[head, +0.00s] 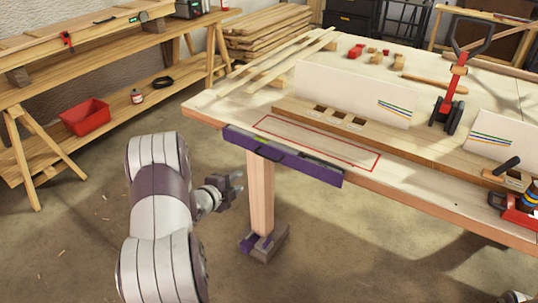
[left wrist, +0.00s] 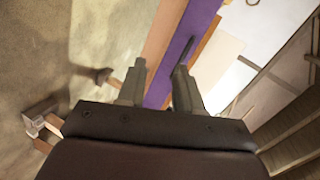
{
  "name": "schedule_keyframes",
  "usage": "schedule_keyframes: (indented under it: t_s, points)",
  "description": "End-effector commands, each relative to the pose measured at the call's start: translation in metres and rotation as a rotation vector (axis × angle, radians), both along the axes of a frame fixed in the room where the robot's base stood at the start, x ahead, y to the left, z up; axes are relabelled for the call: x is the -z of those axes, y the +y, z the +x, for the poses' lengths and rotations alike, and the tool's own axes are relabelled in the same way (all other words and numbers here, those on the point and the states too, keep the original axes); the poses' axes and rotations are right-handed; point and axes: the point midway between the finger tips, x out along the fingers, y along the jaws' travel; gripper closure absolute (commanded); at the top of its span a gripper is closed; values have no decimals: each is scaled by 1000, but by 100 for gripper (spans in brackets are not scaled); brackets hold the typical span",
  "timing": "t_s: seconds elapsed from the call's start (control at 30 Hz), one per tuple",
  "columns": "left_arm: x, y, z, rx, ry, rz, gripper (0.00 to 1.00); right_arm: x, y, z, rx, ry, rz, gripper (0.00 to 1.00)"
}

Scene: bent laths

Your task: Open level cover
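A long purple panel (head: 310,170) runs along the front edge of the workbench, with a dark handle-like bar on it; it may be the level cover, but I cannot tell for sure. It looks closed against the edge. My left gripper (head: 236,185) is in front of and below the panel's left part, apart from it. In the left wrist view its two fingers (left wrist: 159,90) are spread with nothing between them, and the purple panel (left wrist: 190,30) with the dark bar (left wrist: 184,50) lies beyond the fingertips. My right gripper is not in view.
A red outlined rectangle (head: 318,143) marks the workbench top (head: 225,100) behind the panel. A slotted wooden board (head: 400,147) lies behind it. A table leg (head: 260,195) stands below, close to my left gripper. A red bin (head: 85,117) sits on a shelf at left.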

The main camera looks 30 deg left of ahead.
Motion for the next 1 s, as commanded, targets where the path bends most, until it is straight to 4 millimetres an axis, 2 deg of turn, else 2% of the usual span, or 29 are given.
schedule_keyframes:
  t_s: [0.03, 0.13, 0.27, 0.5, 0.63, 0.8, 1.0]
  points:
    - [-17, -6, 6, 64, -70, 75, 65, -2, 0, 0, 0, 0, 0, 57]
    - [-28, -13, 11, 118, -138, 161, 65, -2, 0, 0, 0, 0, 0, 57]
    - [-25, -15, 29, 124, -138, 180, 65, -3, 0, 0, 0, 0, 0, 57]
    - [-11, -20, 90, 122, -137, 178, 65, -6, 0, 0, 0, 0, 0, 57]
    - [-5, -21, 115, 120, -135, 179, 65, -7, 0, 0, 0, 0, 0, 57]
    - [-1, -22, 130, 118, -135, 177, 65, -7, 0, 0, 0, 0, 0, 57]
    - [-1, -22, 133, 118, -136, 177, 65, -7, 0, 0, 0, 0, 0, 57]
